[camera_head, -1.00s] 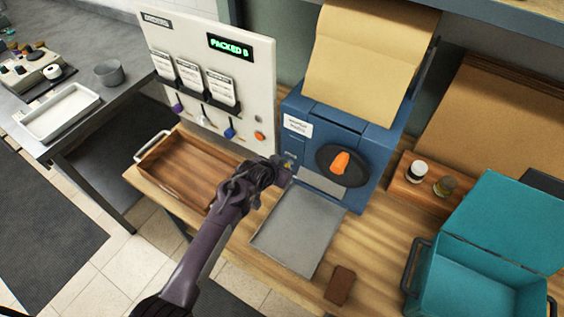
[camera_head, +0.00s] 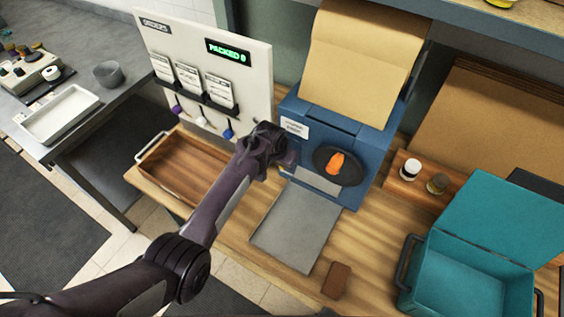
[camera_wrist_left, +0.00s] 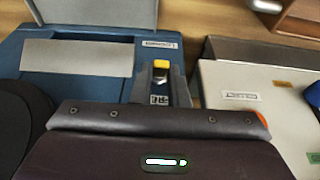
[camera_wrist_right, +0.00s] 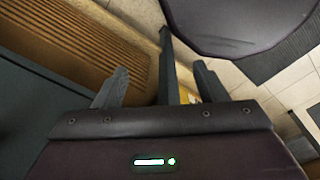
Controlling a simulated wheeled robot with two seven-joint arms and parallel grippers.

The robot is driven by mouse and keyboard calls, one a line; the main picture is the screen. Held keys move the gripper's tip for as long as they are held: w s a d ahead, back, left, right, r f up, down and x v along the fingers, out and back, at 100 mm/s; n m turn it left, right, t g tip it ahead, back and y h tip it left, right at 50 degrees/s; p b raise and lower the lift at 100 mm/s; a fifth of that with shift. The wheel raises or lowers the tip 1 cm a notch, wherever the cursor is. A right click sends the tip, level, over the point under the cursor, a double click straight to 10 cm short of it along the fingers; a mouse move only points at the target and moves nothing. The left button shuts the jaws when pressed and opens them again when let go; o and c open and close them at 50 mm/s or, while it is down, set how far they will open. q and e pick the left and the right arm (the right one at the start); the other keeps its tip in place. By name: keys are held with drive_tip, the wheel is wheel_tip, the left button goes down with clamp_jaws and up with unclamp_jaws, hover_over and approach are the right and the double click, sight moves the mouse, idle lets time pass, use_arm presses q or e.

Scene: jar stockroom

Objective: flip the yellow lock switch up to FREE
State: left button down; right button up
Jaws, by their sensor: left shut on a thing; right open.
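The yellow lock switch (camera_wrist_left: 161,66) shows in the left wrist view on the blue machine (camera_wrist_left: 110,75), between the fingers of my left gripper (camera_wrist_left: 160,80). Those fingers are shut on it. A small white label sits by the switch; its text is too small to read surely. In the head view my left gripper (camera_head: 285,152) is at the left side of the blue machine (camera_head: 340,125) and hides the switch. My right gripper (camera_wrist_right: 160,68) is open in the right wrist view. A dark bar shows between its fingers, and I cannot tell what it is.
The machine has a black dial with an orange knob (camera_head: 337,163) and a grey plate (camera_head: 295,228) in front. A wooden tray (camera_head: 180,160) and white order board (camera_head: 255,70) stand left. A teal box (camera_head: 450,270), a brown block (camera_head: 336,281) and two jars are right.

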use_arm(q)
drive_tip(key=c, duration=1.4)
unclamp_jaws()
drive_tip(key=b+v, duration=0.1)
drive_tip(key=v, duration=0.6)
drive_tip(key=shift+r, duration=0.35)
drive_tip(key=shift+s+a, duration=0.1)
drive_tip(key=shift+s, duration=0.05)
